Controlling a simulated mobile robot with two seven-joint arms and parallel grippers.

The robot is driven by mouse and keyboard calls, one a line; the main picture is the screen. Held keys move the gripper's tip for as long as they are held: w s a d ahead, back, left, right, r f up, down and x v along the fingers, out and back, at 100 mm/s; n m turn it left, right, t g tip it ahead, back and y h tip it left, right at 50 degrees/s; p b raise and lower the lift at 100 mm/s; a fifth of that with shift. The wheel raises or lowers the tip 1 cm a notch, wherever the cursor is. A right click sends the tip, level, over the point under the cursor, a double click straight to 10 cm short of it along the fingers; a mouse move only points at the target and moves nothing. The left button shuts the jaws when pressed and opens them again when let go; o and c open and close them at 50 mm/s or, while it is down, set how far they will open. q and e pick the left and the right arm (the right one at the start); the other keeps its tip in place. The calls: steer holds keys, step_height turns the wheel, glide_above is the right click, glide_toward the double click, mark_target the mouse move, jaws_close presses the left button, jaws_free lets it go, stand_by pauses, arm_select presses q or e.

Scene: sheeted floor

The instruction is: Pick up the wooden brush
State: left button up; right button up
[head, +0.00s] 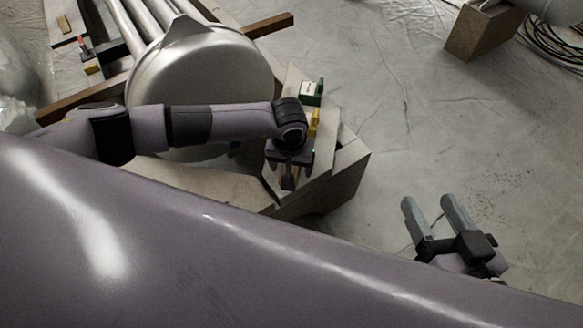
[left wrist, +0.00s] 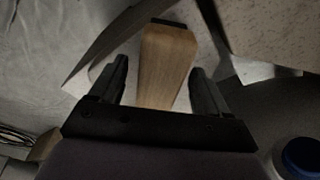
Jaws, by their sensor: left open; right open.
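The wooden brush shows in the left wrist view as a light-brown wooden block (left wrist: 165,62) with a dark far end. It lies between the two fingers of my left gripper (left wrist: 159,77), with a gap on each side. In the head view my left gripper (head: 289,160) points down over the pale block's edge, and its wrist hides most of the brush. My left gripper is open. My right gripper (head: 427,215) is open and empty above the floor at the lower right, well away from the brush.
A big metal vessel (head: 200,75) stands behind my left arm. A green-and-white box (head: 311,93) and a yellow item (head: 314,122) sit on the pale block (head: 335,170) beside my gripper. A wooden box (head: 482,32) and coiled cable (head: 555,38) are at upper right. Middle-right floor is clear.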

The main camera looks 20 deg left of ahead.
arm_select(q)
steer(key=shift+f+b, duration=0.25)
steer(key=shift+b, duration=0.1)
stand_by(0.4)
steer(key=c, duration=1.1)
